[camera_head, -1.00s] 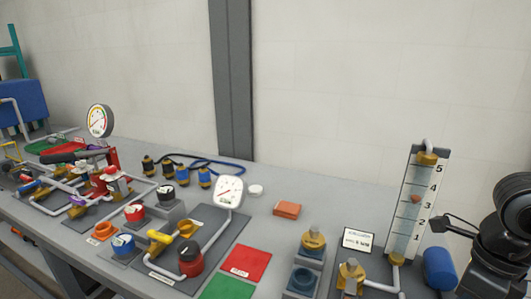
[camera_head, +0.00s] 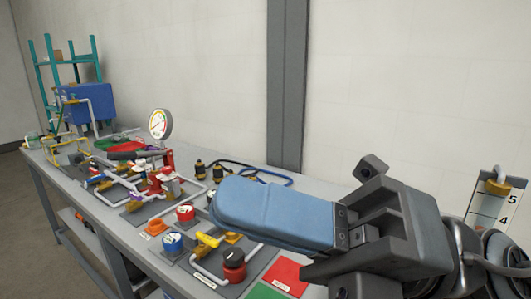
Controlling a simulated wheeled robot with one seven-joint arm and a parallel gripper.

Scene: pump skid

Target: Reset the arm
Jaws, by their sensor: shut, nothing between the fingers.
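My gripper (camera_head: 235,205) reaches in from the right in the head view, close to the camera. Its long blue fingers lie together and point left, above the bench (camera_head: 85,190). The fingers are shut, with nothing seen held between them. The dark wrist and arm behind them fill the lower right and hide much of the bench's right part.
Pipework with a round gauge (camera_head: 159,124) stands left of the fingers. A red knob (camera_head: 234,259), a blue knob (camera_head: 173,242) and a red mat (camera_head: 287,274) are below. A flow tube scale (camera_head: 493,208) stands right of my wrist. A teal shelf (camera_head: 67,62) is far left.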

